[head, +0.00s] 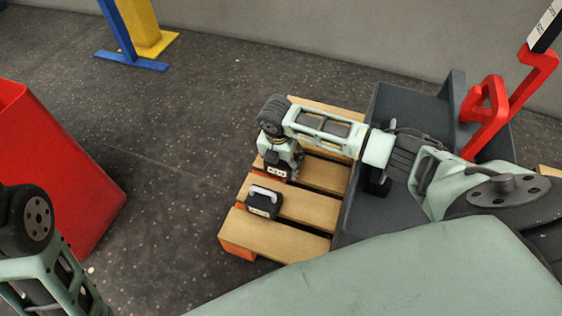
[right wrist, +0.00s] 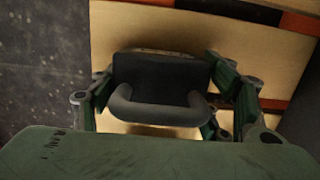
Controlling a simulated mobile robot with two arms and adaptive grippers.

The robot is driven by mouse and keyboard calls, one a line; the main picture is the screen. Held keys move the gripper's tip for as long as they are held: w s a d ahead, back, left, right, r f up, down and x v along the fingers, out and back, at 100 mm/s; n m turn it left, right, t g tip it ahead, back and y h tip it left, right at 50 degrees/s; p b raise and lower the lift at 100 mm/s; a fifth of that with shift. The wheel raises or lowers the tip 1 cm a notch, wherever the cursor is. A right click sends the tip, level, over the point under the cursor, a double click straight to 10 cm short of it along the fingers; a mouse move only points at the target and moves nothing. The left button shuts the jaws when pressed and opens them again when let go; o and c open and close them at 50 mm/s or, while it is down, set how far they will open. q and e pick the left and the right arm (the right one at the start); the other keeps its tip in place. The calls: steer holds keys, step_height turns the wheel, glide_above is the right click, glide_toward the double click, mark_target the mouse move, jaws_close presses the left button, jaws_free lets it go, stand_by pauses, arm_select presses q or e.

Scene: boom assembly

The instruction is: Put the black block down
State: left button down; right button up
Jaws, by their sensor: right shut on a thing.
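The black block (head: 276,172) is at the tip of my right gripper (head: 281,160) in the head view, over the left part of the wooden pallet (head: 316,210). In the right wrist view the block (right wrist: 160,78) has a grey handle (right wrist: 155,108) and sits between the gripper's fingers, which are shut on it. Pallet boards show close behind it; I cannot tell if it touches them. A second black block (head: 265,202) with a light handle sits on the pallet, nearer than the held one. My left gripper is out of view; only part of the left arm shows.
A dark grey bin (head: 358,205) with a red lever (head: 487,113) stands right of the pallet. A red container (head: 60,165) is at the left. A blue and yellow stand (head: 130,62) is at the back. The floor between them is clear.

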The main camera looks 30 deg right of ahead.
steer(key=shift+w+r, duration=0.25)
steer(key=shift+w, duration=0.05)
steer(key=o, duration=2.1)
steer(key=shift+s+f, duration=0.25)
steer(key=shift+s, duration=0.05)
steer(key=shift+r, duration=0.1)
